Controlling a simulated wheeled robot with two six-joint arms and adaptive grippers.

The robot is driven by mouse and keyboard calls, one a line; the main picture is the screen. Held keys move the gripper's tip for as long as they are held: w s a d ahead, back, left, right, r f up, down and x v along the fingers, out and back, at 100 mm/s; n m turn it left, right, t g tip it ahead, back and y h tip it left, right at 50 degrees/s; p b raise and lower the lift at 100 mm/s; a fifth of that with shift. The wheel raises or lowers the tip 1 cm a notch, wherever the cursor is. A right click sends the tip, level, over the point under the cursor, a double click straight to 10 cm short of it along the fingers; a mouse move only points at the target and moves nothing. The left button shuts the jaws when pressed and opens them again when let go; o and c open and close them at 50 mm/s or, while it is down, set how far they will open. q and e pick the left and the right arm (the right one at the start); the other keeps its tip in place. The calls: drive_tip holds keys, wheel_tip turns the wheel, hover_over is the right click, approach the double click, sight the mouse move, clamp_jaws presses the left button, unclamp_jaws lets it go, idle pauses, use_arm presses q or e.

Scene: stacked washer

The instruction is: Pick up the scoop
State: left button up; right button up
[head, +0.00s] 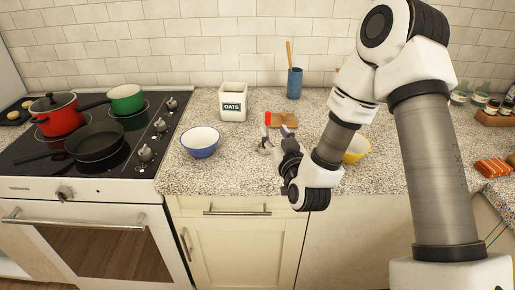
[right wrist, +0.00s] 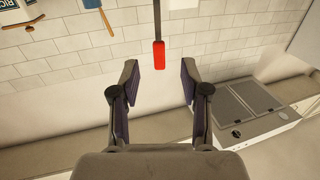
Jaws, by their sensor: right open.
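A small red piece (head: 267,118) shows just beyond the gripper in the head view. I cannot tell for sure whether this is the scoop; its head is not clear. My left gripper is out of view.
A blue utensil holder (head: 294,84) is at the back. A yellow bowl (head: 357,149) is partly behind my arm. The stove (head: 70,160) holds pots and a pan.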

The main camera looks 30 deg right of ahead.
sight(268, 121)
drive_tip(key=p+x, duration=0.1)
drive_tip(key=x, duration=0.2)
drive_tip(key=p+x, duration=0.1)
drive_tip(key=x, duration=0.3)
drive_tip(key=shift+w+d+r, duration=0.15)
drive_tip(key=shift+w+r, duration=0.05)
drive_tip(key=shift+s, duration=0.1)
clamp_jaws()
